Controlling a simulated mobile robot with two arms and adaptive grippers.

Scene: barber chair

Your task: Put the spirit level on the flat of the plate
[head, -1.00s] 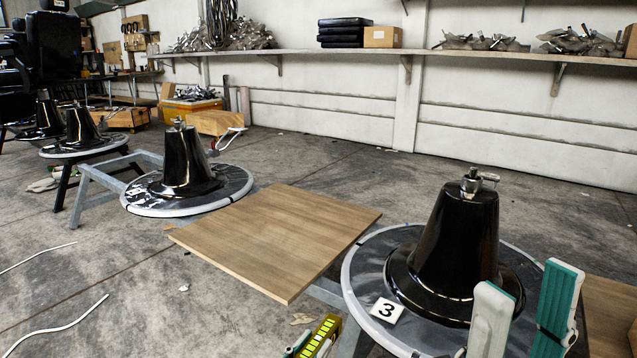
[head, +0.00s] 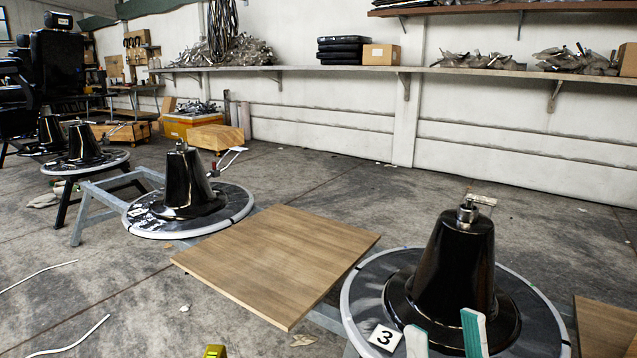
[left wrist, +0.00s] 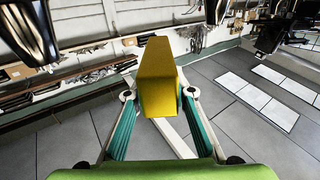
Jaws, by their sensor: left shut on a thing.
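The spirit level (left wrist: 158,75) is a yellow bar in the left wrist view. My left gripper (left wrist: 160,94) is shut on it, one finger on each side. In the head view only a yellow tip of the level (head: 215,351) shows at the bottom edge; the left gripper is out of that view. A round grey plate with a pale rim (head: 357,282) lies at the right, bearing a glossy black cone and a card marked 3. Its front part is cut off below. The fingertips of my right gripper (head: 445,338) stand apart, empty, in front of the cone.
A wooden board (head: 280,258) lies left of the near plate. A second round plate (head: 150,228) with a black cone (head: 182,185) stands beyond it, with more behind. Another board (head: 603,325) is at the right edge. Metal fittings top the near cone (head: 455,255).

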